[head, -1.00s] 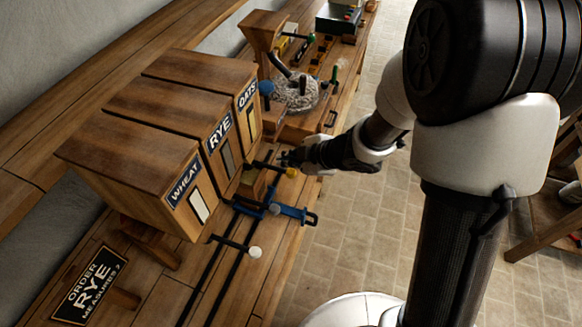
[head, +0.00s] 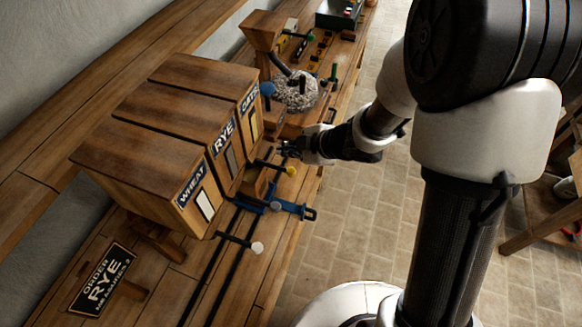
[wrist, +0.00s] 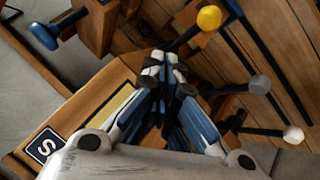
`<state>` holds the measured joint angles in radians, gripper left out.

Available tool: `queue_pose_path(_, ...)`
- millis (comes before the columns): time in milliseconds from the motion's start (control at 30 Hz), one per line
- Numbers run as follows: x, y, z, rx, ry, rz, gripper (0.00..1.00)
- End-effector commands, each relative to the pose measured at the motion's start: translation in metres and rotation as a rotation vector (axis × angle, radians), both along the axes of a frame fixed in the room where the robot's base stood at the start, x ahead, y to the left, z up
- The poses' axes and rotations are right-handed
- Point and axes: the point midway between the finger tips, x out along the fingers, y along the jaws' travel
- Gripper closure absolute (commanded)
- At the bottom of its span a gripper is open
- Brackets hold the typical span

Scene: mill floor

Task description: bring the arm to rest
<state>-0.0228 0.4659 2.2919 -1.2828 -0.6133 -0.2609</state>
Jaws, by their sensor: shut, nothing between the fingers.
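My gripper (head: 286,150) is shut and empty at the end of my outstretched arm. In the head view it hangs over the bench edge, just beyond the yellow-knobbed lever (head: 290,171) and near the front of the OATS bin (head: 250,112). In the wrist view its fingertips (wrist: 164,66) are together. There the yellow knob (wrist: 209,17) shows beyond them to the upper right, apart from the fingers. A grey knob (wrist: 260,84) and a white knob (wrist: 293,135) are at the right.
The RYE bin (head: 224,137) and WHEAT bin (head: 191,188) stand left of my arm. A blue carriage (head: 293,209) sits on dark rails. The round millstone (head: 298,92) and wooden hopper (head: 263,30) are farther along. An order sign (head: 103,280) reads RYE. Tiled floor (head: 345,215) is open beside the bench.

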Motion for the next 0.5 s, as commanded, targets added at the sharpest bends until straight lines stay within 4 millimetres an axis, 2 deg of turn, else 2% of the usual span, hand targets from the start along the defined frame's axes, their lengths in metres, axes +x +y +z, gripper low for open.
queue_pose_path(333, 0.004, -0.004, 0.002, -0.009, -0.009, -0.024, 1.0)
queue_pose_path(433, 0.014, -0.023, 0.01, -0.042, -0.03, -0.125, 1.0)
queue_pose_path(500, 0.023, -0.048, 0.021, -0.075, -0.05, -0.253, 1.0)
